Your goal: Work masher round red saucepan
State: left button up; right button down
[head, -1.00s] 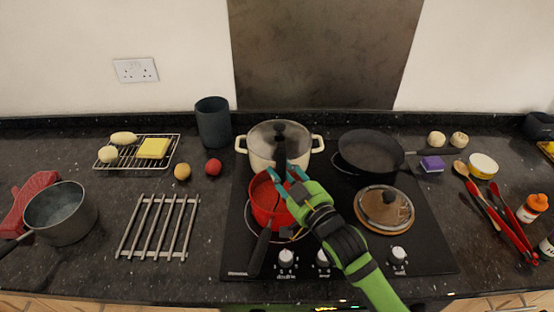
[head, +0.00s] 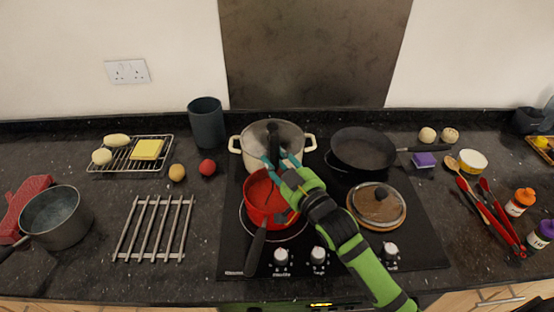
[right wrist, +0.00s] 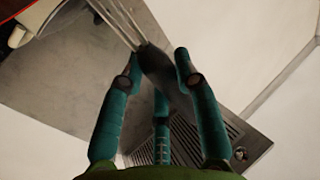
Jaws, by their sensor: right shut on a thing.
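The red saucepan (head: 254,215) sits on the hob's front left ring, its dark handle pointing toward me. My right gripper (head: 281,165) is above the pan's back right rim, its teal fingers shut on the masher. The masher's dark handle (head: 273,142) rises upright past the fingers, in front of the cream pot. Its lower part is down in the pan and mostly hidden. In the right wrist view, the fingers (right wrist: 157,78) close round the dark handle, and thin metal rods (right wrist: 121,22) stretch away at the top. My left gripper is not in view.
A lidded cream pot (head: 252,152) stands just behind the saucepan. A metal trivet (head: 153,229) and a grey saucepan (head: 57,217) are to the left.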

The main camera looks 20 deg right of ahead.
aim_at(277, 133)
notch_tip(277, 133, up, 8)
jog(key=p, duration=0.6)
jog(key=shift+f+p, duration=0.2)
jog(key=shift+p, duration=0.1)
jog(key=shift+r, duration=1.15)
